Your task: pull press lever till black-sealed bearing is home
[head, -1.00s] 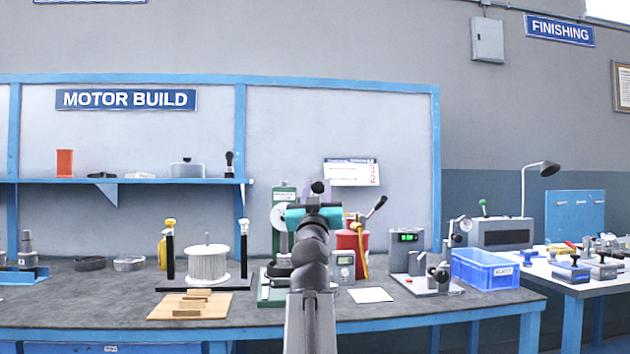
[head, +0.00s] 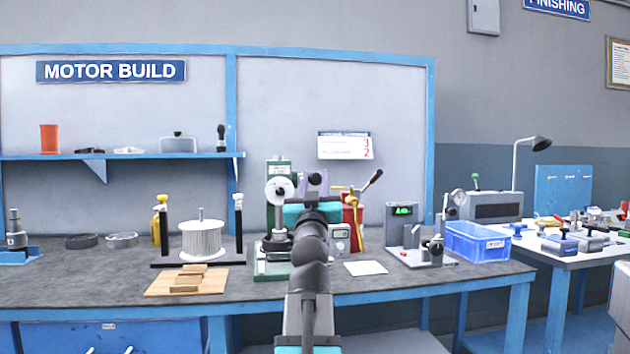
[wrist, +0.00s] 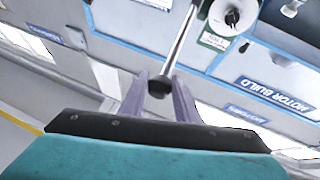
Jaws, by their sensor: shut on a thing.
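The green press (head: 272,172) stands on the bench behind my arm, with a pale round hub (head: 280,190) on its side. My gripper (head: 316,179) is in front of it and hides part of it. In the wrist view, the press's lever (wrist: 180,44) is a metal rod running from the hub (wrist: 232,18) to a black knob. My gripper (wrist: 160,80) is shut on the lever at its knob end, with a purple finger on each side. I cannot make out the black-sealed bearing; my arm hides part of the press's lower area.
A red container (head: 352,215) and a small grey meter (head: 340,238) stand close right of the press. A white spool (head: 202,240) and wooden blocks (head: 187,280) are to the left. A blue bin (head: 477,242) stands farther right. The bench front is mostly clear.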

